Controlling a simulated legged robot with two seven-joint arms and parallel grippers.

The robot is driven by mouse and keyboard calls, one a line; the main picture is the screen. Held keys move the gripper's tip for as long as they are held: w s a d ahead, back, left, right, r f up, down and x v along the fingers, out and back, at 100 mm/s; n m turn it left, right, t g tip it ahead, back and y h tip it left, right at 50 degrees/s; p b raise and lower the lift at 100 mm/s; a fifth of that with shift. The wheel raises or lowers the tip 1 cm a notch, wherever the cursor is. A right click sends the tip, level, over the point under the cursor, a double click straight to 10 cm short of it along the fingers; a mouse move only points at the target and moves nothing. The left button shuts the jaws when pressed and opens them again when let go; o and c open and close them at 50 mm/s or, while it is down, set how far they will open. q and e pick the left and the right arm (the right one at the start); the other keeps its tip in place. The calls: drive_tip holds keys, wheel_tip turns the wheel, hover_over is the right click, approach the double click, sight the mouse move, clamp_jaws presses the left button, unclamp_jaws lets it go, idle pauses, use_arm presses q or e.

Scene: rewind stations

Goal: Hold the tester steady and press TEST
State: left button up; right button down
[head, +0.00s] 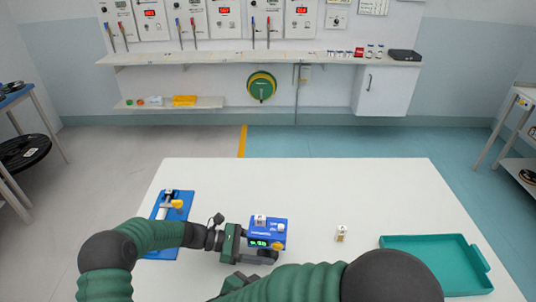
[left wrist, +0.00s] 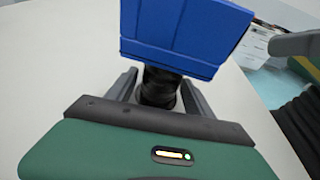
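The blue tester (head: 262,228) is above the near middle of the white table, with a lit green display, a yellow knob and a white part on top. My left gripper (head: 249,246) is at its left side. In the left wrist view the tester's blue body (left wrist: 182,38) is just beyond the fingers, and my left gripper (left wrist: 160,92) has its fingers on either side of a black neck below it, apparently shut on it. My right arm crosses the bottom of the head view; its gripper (head: 238,284) shows only in part, and its fingers are not clear. I cannot make out the TEST label.
A blue board (head: 161,254) with a yellow-knobbed fixture lies on the left of the table (head: 330,190). A small white-and-tan item (head: 341,234) stands right of the tester. A teal tray (head: 425,262) is at the right. The table's far part is clear.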

use_arm(q)
drive_tip(key=shift+o, duration=0.7)
